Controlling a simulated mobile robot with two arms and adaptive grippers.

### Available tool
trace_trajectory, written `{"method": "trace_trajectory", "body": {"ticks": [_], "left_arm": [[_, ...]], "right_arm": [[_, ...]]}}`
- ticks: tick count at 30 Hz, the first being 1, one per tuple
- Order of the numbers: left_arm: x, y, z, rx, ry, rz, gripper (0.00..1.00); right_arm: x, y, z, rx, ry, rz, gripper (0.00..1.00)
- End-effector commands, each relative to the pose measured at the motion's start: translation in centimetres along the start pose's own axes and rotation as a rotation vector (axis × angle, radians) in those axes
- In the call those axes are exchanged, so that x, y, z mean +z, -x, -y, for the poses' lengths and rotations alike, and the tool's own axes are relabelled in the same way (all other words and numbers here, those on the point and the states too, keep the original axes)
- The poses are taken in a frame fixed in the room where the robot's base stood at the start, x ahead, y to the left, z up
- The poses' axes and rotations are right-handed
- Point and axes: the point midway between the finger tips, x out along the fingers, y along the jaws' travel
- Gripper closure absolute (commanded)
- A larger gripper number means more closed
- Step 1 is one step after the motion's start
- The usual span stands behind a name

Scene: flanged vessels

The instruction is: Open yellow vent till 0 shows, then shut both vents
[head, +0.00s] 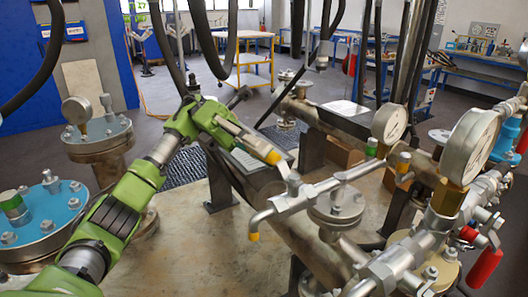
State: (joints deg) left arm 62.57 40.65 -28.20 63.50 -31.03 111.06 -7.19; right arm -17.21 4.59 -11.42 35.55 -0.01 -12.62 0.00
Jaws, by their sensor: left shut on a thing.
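The yellow vent (293,202) is a silver valve on a pipe at centre, with a down-turned spout ending in a yellow band (253,237). Its lever with a yellow end (272,157) rises up and left from the valve. My left gripper (250,142), on the green arm, is shut on this lever near its yellow end. A second vent with a red lever (485,268) and a red band (468,234) is at the lower right. Two round gauges, a large one (470,147) and a smaller one (389,124), are turned sideways; I cannot read them. My right gripper is out of view.
A flanged vessel with a gauge (97,135) and a blue-topped flange (45,215) stand at left, near my left arm. Pipes and flanges crowd the right. Black hoses hang from above. A yellow-framed table (245,60) is far behind. Bare plate (190,255) lies below the gripper.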

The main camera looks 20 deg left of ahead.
Motion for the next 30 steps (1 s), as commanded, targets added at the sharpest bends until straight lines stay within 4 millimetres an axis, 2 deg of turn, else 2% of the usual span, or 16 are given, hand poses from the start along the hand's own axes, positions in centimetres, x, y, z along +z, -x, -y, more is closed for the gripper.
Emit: {"method": "trace_trajectory", "body": {"ticks": [14, 15, 17, 30], "left_arm": [[0.02, 0.05, 0.05, -0.004, 0.000, -0.004, 1.00], [0.02, 0.05, 0.06, -0.004, 0.000, -0.004, 0.82], [0.02, 0.05, 0.06, -0.004, 0.000, -0.004, 0.67], [-0.02, 0.03, 0.05, -0.004, 0.000, -0.006, 0.67]], "right_arm": [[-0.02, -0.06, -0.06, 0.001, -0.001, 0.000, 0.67], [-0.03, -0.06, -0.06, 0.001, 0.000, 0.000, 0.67], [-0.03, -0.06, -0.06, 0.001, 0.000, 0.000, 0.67], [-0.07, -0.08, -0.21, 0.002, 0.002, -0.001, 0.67]]}}
